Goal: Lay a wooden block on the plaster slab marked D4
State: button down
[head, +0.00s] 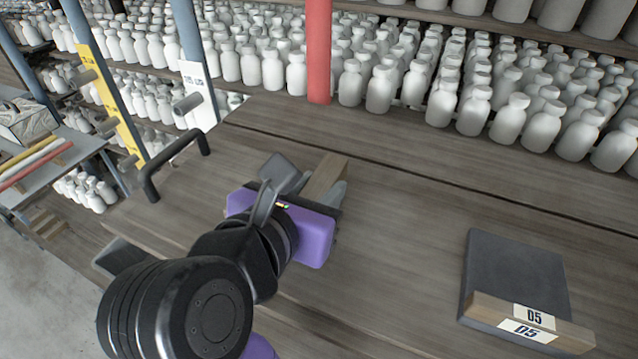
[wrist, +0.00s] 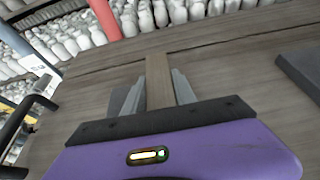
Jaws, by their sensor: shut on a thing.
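My gripper (head: 312,186) has a purple body and grey fingers, and is shut on a wooden block (head: 327,172). In the wrist view the block (wrist: 159,82) stands out lengthwise between the two fingers (wrist: 158,95), with the wooden surface behind it. I cannot tell how far the block is above that surface. No D4 marking is readable in either view. A dark grey slab (head: 513,262) marked D5 lies at the right, with another wooden block (head: 497,311) along its near edge. My arm hides part of the surface.
The wooden surface (head: 420,205) is clear between my gripper and the D5 slab. A black handle (head: 150,188) stands to the left. A red post (head: 319,50) and rows of white bottles (head: 480,108) stand behind. A partly hidden dark piece (head: 122,256) shows left of my arm.

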jog(key=c, duration=0.9)
grip_release()
jog(key=shift+s, duration=0.1)
jog(key=b+v, duration=0.1)
jog(key=v, duration=0.6)
jog(key=shift+s+a+r, duration=0.15)
jog(key=shift+s+r, duration=0.05)
